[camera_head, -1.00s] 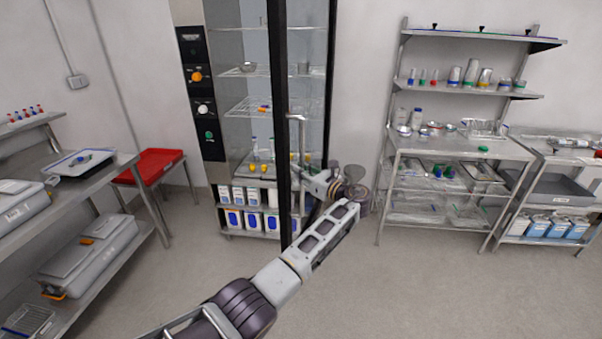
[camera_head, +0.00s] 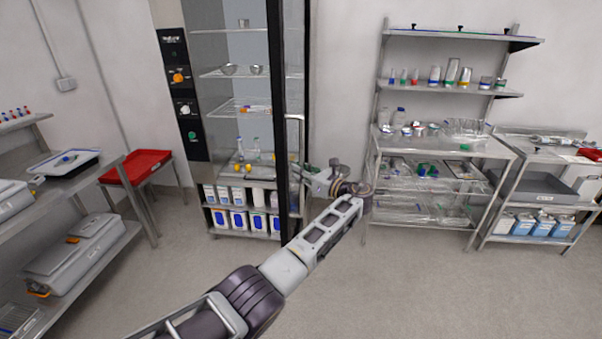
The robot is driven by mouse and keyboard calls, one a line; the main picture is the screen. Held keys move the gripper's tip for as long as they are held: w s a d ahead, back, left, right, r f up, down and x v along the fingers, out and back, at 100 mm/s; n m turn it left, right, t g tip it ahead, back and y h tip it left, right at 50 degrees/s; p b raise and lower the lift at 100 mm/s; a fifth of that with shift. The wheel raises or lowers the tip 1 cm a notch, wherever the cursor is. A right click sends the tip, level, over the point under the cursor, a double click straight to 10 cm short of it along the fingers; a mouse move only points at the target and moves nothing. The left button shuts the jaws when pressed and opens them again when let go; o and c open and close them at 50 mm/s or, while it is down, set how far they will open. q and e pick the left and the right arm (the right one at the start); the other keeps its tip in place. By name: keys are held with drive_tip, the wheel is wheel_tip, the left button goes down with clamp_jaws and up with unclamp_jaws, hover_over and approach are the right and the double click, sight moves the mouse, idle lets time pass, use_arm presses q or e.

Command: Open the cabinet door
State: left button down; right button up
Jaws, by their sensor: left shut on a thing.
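The tall cabinet (camera_head: 197,90) stands against the back wall with glassware on its wire shelves. Its black-framed door (camera_head: 276,110) stands open, swung out toward me and seen nearly edge-on. A vertical metal handle (camera_head: 301,135) is on the right-facing side of the door. My left arm reaches in from the bottom, and my left gripper (camera_head: 303,172) is shut on the lower part of the handle. The fingertips are small and partly hidden by the wrist. My right gripper is out of view.
A steel rack (camera_head: 372,150) with labware stands to the right, beside a steel table (camera_head: 548,155). A red tray (camera_head: 137,165) on a stand and a shelf with grey cases (camera_head: 75,250) are on the left. The floor (camera_head: 390,290) ahead is clear.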

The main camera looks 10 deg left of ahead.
use_arm(q)
drive_tip(key=shift+s+d+f, duration=0.1)
drive_tip(key=shift+f, duration=0.25)
drive_tip(key=c, duration=1.8)
unclamp_jaws()
drive_tip(key=shift+c, duration=0.2)
drive_tip(key=o, duration=0.4)
drive_tip(key=shift+s+r, duration=0.1)
drive_tip(key=shift+r, duration=0.35)
drive_tip(key=shift+r, duration=4.8)
drive_tip(key=shift+d, duration=0.1)
